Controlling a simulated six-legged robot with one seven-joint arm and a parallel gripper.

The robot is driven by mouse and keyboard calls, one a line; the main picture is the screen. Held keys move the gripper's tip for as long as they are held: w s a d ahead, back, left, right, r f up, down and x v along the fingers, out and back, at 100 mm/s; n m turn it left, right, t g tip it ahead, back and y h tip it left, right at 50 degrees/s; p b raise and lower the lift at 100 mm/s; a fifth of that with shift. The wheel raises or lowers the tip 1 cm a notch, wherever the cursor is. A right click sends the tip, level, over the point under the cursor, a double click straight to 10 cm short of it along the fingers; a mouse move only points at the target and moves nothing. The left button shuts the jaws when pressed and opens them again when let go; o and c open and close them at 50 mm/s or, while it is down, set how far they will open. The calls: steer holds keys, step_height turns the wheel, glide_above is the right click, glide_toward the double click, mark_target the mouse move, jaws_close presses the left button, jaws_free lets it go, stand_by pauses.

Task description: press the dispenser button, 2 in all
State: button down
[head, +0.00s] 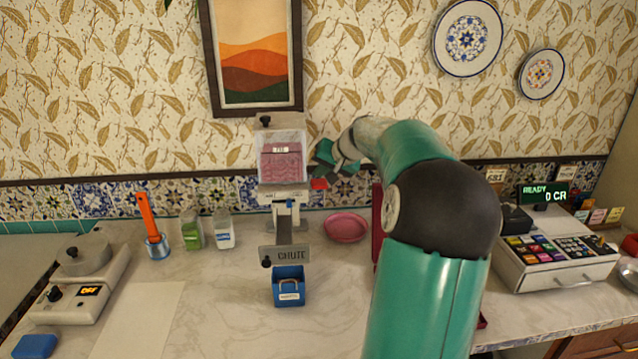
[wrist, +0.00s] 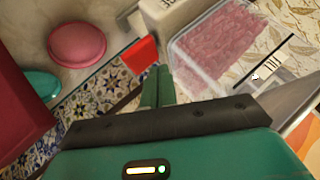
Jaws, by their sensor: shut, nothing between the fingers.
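The dispenser (head: 283,166) has a clear hopper of pink contents on a pale body, with a chute (head: 285,253) below. A small red block (head: 319,184), which looks like the button, sticks out at its right side; the block also shows in the wrist view (wrist: 140,54). My gripper (head: 322,160) is shut and empty, just above and right of the red block. In the wrist view, the shut fingers (wrist: 158,88) end close beside the red block and the hopper (wrist: 215,45). I cannot tell whether they touch it.
A blue bin (head: 288,291) stands under the chute. A pink bowl (head: 347,227) sits to the right, near my arm. Small jars (head: 192,232) and an orange-handled tool (head: 150,222) stand left. A register (head: 555,252) is at right; its display (head: 543,194) reads READY, 0 CR.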

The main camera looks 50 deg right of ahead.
mark_target(322, 184)
steer(key=shift+r, duration=2.5)
